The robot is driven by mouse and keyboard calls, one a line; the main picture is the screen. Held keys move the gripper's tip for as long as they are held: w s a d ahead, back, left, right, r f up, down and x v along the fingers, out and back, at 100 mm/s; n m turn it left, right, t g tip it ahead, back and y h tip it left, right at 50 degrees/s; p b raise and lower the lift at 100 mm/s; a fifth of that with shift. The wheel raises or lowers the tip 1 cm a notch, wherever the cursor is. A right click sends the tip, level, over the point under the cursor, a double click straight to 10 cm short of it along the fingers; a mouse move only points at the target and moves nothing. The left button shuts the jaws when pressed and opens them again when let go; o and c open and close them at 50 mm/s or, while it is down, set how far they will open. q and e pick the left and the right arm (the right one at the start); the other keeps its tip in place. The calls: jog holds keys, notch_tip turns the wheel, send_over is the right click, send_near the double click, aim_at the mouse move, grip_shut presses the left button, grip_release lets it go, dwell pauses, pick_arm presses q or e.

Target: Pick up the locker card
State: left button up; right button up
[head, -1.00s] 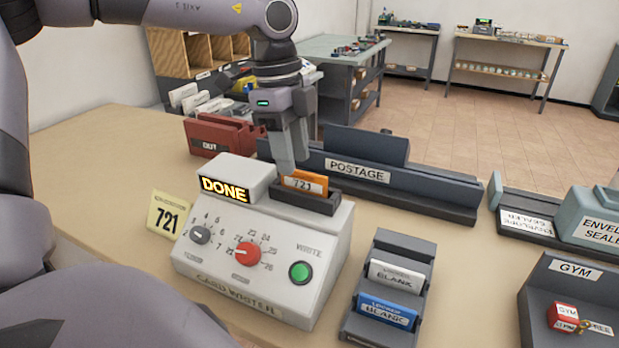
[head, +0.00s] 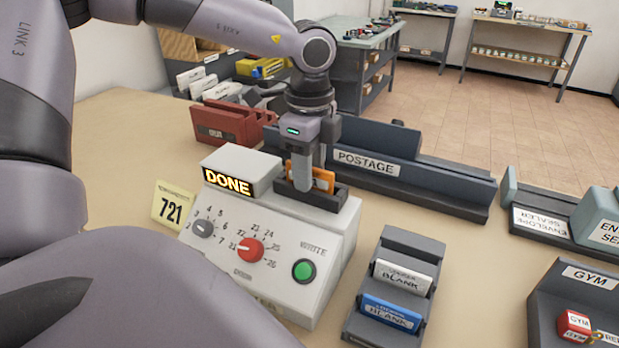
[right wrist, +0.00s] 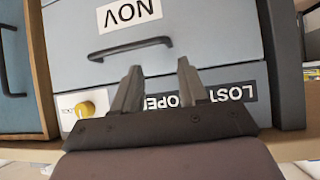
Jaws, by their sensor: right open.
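The orange locker card (head: 325,181) stands upright in the dark slot (head: 318,200) on top of the card writer (head: 275,225), whose display reads DONE. My left gripper (head: 305,178) points straight down at the slot. One finger is in front of the card and covers much of it, including its number. The other finger shows partly behind. I cannot tell whether the fingers touch the card. My right gripper (right wrist: 158,68) is open and empty in the right wrist view, facing a grey drawer front.
A yellow 721 tag (head: 172,208) stands left of the writer. A holder (head: 425,248) with blank cards is to its right. The POSTAGE rack (head: 440,190) lies close behind the slot. A red tray (head: 222,125) is at back left. The drawer (right wrist: 190,30) is labelled NOV.

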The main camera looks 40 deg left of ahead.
pick_arm(q)
grip_shut()
jog(key=shift+r, duration=0.1)
